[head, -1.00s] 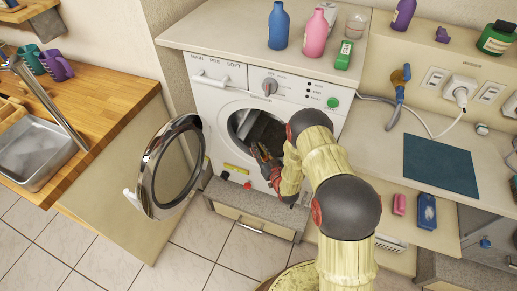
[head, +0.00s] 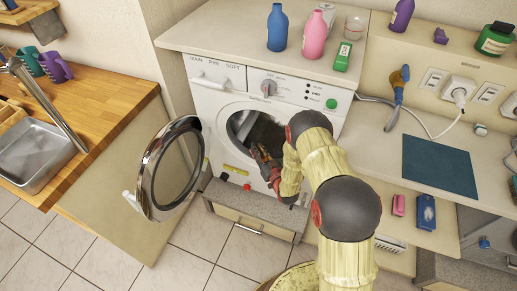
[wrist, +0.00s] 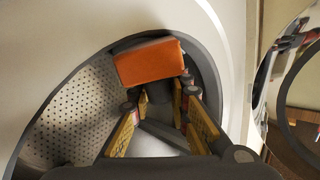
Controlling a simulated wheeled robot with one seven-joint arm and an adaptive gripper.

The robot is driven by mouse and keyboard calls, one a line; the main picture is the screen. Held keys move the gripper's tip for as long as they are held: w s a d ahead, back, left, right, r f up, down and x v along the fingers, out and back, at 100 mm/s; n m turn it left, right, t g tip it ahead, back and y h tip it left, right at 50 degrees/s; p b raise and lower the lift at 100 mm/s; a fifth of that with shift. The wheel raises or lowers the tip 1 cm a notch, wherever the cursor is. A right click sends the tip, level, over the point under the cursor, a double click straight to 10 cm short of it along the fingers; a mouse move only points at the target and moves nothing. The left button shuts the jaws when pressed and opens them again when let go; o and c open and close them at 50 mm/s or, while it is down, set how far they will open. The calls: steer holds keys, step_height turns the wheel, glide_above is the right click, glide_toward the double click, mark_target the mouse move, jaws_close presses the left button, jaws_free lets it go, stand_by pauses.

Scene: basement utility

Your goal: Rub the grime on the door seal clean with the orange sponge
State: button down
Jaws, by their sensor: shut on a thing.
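The orange sponge (wrist: 149,62) is held between the fingertips of my gripper (wrist: 160,90) in the wrist view. The gripper is shut on it. The sponge lies across the upper part of the washing machine's round opening, in front of the dark grey door seal (wrist: 208,75); I cannot tell whether they touch. In the head view my gripper (head: 260,153) reaches into the opening of the white washing machine (head: 212,105), and the sponge cannot be made out clearly. I see no distinct grime; part of the seal is hidden by the sponge and gripper.
The round glass door (head: 170,168) stands open to the left of the opening. The perforated drum (wrist: 75,120) shows inside. A blue bottle (head: 278,28), a pink bottle (head: 314,38) and a green box (head: 342,57) stand on top. A drawer plinth (head: 250,205) lies below.

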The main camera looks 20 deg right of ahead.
steer(key=shift+s+a, duration=0.45)
steer(key=shift+s, duration=0.1)
steer(key=shift+w+d, duration=0.7)
steer(key=shift+w, duration=0.25)
steer(key=shift+s+a, duration=0.7)
steer(key=shift+s, duration=0.25)
steer(key=shift+w+d+f, duration=0.1)
steer(key=shift+w+d, duration=0.6)
steer(key=shift+w, duration=0.25)
steer(key=shift+s+a, duration=0.35)
steer(key=shift+s, duration=0.15)
steer(key=shift+r+p, duration=2.1)
steer(key=shift+r, duration=1.55)
